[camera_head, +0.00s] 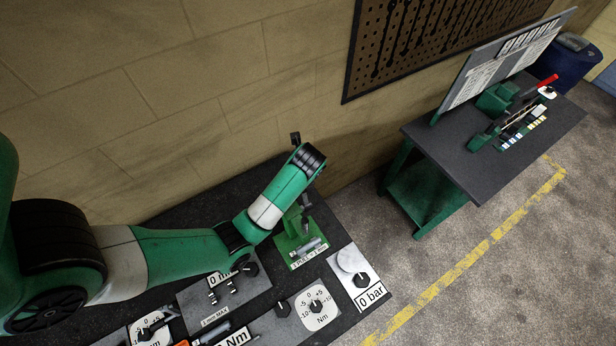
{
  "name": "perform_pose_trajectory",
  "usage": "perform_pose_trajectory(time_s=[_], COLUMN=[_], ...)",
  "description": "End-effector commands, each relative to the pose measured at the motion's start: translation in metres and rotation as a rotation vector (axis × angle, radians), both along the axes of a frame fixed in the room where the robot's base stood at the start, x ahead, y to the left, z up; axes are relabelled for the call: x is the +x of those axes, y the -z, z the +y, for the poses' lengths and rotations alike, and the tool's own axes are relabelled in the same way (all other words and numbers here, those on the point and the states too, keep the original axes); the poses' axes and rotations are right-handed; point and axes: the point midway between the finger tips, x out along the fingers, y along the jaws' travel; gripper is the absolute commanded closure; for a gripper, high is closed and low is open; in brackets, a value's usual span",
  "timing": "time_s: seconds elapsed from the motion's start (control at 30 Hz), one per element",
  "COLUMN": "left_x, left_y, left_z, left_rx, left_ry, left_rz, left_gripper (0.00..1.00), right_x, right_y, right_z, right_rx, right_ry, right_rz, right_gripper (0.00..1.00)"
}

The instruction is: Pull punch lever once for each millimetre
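The punch station has a green base plate (302,244) marked "1 PULL = 1 mm", with a dark metal part (305,203) rising from it and a small grey cylinder lying across it. My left arm reaches over from the left, and its black-ringed wrist is above and behind this station. A small dark piece shows just above the wrist; I cannot tell whether it is the lever's end or part of my gripper. The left gripper's fingers are hidden or not distinguishable. A "0 mm" readout (219,277) stands on a grey plate, partly behind my arm. My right gripper is not in view.
A "0 bar" gauge panel (357,279) and an Nm dial (316,307) are on the dark bench at the front. A second green bench (484,158) with a sign board stands at the right, across open floor. The wall is close behind.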

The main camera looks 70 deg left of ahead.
Motion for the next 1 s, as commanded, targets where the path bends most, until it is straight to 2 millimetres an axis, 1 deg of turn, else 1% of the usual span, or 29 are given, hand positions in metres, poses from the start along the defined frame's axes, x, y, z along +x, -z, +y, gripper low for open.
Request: perform_pose_trajectory(time_s=[0.17,0.2,0.27,0.3,0.37,0.4,0.53,0.57,1.0], left_x=[0.0001,0.0001,0.0002,0.0002,0.0003,0.0002,0.0002,0.0003,0.0003], left_y=[0.0002,0.0002,0.0001,0.0001,0.0000,0.0001,0.0000,0.0000,-0.0002], left_z=[0.0000,0.0000,-0.0001,-0.0001,-0.0001,-0.0002,-0.0002,-0.0002,-0.0003], left_rx=[0.000,0.000,0.000,0.000,0.000,0.000,0.000,0.000,0.000], left_ry=[0.000,0.000,0.000,0.000,0.000,0.000,0.000,0.000,0.001], left_rz=[0.000,0.000,0.000,0.000,0.000,0.000,0.000,0.000,0.000], left_gripper=[0.36,0.39,0.50,0.57,0.68,0.75,0.99,1.00,1.00], right_x=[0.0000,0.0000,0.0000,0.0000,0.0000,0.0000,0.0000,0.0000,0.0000], right_y=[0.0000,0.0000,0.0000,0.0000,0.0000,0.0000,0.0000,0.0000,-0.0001], right_z=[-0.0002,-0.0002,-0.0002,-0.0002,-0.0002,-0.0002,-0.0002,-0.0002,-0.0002], right_rx=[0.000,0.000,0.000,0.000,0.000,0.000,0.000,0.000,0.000], right_ry=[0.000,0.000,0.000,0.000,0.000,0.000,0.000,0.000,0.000], right_rz=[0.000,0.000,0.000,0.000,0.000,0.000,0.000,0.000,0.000], right_gripper=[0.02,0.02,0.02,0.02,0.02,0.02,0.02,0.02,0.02])
